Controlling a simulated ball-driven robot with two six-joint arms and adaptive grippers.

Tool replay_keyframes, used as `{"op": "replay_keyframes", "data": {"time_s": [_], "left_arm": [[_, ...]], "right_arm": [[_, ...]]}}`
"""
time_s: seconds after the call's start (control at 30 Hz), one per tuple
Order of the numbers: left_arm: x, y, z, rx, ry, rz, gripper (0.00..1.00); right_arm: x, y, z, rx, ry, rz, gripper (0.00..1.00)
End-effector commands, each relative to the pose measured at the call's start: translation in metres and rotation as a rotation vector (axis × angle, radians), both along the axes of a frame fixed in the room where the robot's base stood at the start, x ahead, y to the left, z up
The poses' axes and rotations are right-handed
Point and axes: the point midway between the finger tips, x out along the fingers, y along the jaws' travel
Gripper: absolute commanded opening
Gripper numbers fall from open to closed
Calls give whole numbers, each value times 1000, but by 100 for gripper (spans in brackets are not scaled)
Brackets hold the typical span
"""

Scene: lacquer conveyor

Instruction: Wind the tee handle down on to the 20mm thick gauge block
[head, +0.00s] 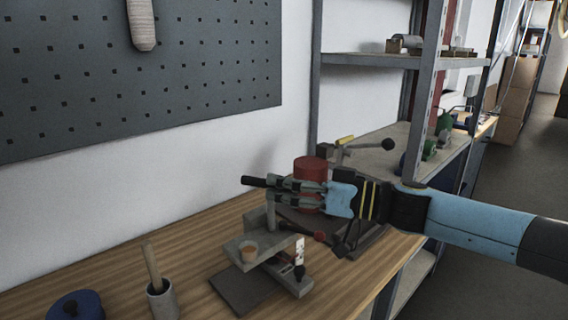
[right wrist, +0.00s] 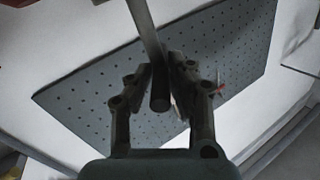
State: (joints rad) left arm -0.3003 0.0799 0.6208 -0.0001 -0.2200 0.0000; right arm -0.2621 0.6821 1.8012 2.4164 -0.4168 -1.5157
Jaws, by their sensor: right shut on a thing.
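My right gripper (head: 272,188) reaches in from the right and is shut on the dark bar of the tee handle (head: 252,181). The bar's end sticks out left of the fingers. In the right wrist view, the fingers (right wrist: 166,75) close around the bar (right wrist: 148,32). Below the handle, a grey upright screw or post (head: 271,213) goes down to a grey clamp-like frame (head: 240,245). I cannot make out the 20mm gauge block for certain; a pale marked piece (head: 299,250) stands at the frame's right side. My left gripper is not in view.
A red cylinder (head: 310,168) stands just behind my gripper. A pot with a wooden stick (head: 162,300) and a blue round lid (head: 76,306) are at the front left.

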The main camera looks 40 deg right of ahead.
Motion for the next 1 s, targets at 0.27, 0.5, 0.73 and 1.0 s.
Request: {"op": "replay_keyframes", "data": {"time_s": [0.27,0.5,0.73,1.0], "left_arm": [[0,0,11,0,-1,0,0],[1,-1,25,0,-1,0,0],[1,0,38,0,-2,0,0],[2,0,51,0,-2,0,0]], "right_arm": [[-3,8,1,7,-1,-258,0],[-4,11,2,6,0,-404,0],[-3,13,2,6,0,-518,0],[-3,16,2,6,0,-628,0]]}}
